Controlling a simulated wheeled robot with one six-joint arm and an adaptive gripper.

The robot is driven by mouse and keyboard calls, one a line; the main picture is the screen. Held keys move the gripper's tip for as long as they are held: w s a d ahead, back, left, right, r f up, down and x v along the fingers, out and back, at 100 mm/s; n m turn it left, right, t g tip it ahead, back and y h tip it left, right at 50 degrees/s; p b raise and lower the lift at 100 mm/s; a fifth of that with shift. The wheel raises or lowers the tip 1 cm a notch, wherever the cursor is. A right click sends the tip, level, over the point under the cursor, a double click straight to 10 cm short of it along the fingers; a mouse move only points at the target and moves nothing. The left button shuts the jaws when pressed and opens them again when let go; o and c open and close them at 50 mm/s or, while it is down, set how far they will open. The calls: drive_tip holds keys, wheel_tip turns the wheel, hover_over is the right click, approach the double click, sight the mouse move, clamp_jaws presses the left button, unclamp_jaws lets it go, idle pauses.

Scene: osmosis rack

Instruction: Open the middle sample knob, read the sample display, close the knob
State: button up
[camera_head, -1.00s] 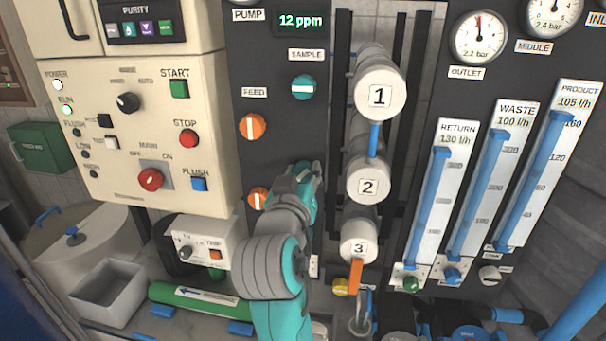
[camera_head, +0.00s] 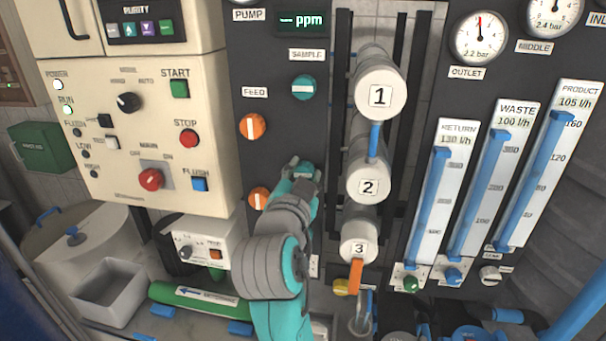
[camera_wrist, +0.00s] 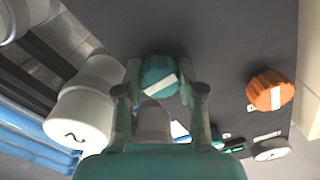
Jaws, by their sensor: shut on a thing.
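My gripper (camera_head: 304,168) is at the dark panel, below the upper teal knob (camera_head: 303,87) and left of cylinder 2. In the wrist view its two fingers are shut on a teal knob (camera_wrist: 159,75), one on each side. That knob's white bar is slightly tilted from level. The display (camera_head: 300,21) at the top shows "ppm" with only a small, unreadable mark where a number would be.
Orange knobs (camera_head: 253,126) are left of the teal ones; one also shows in the wrist view (camera_wrist: 270,91). The numbered white cylinders (camera_head: 368,187) stand close to the right of my gripper. An orange lever (camera_head: 355,276) hangs below cylinder 3.

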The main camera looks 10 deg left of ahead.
drive_tip(key=shift+m, duration=0.3)
idle(0.4)
drive_tip(key=o, duration=1.1)
drive_tip(key=shift+o, duration=0.2)
drive_tip(key=s, duration=1.2)
drive_tip(key=shift+a, duration=0.15)
